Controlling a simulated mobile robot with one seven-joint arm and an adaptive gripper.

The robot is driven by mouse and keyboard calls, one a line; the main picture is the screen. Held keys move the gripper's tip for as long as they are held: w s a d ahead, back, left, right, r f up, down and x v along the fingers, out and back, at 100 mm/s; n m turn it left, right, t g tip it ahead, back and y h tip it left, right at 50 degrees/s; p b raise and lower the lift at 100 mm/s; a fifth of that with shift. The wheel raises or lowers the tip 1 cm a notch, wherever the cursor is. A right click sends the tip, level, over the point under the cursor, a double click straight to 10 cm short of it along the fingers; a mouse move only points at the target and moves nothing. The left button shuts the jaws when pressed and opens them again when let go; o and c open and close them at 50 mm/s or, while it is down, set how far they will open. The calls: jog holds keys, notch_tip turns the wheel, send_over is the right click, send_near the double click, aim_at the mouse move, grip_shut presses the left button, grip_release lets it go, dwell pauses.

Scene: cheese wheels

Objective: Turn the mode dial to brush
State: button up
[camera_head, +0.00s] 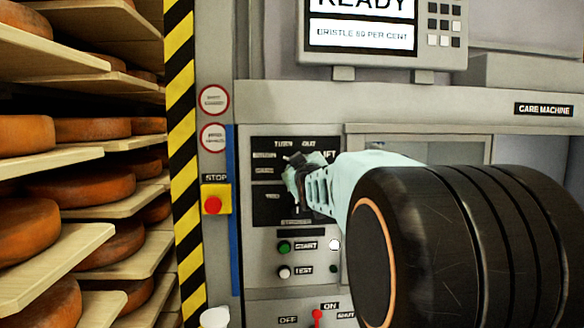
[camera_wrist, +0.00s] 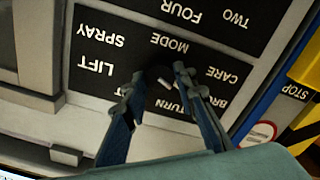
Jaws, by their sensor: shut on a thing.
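The mode dial (camera_wrist: 157,74) is a small dark knob on a black label panel (camera_wrist: 100,30). It sits between the fingertips of my gripper (camera_wrist: 157,85), which is shut on it. A short white mark on the knob slants toward the lower right, on the side of the TURN and partly hidden BR... labels; I cannot tell exactly which it meets. CARE, MODE, SPRAY and LIFT read upside down around it. In the head view my gripper (camera_head: 297,172) reaches the panel from the right and hides the dial.
Below the panel are a green START button (camera_head: 284,247), a white TEST button (camera_head: 284,272) and a red switch (camera_head: 317,317). A red stop button (camera_head: 213,205) is to the left. A READY screen (camera_head: 362,30) is above. Cheese shelves (camera_head: 60,240) stand far left.

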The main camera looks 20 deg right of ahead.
jog(key=o, duration=1.1)
jog(key=shift+r, duration=0.1)
notch_tip(320, 180, up, 8)
jog(key=shift+d+f, duration=0.1)
jog(key=shift+f, duration=0.05)
jog(key=shift+r, duration=1.05)
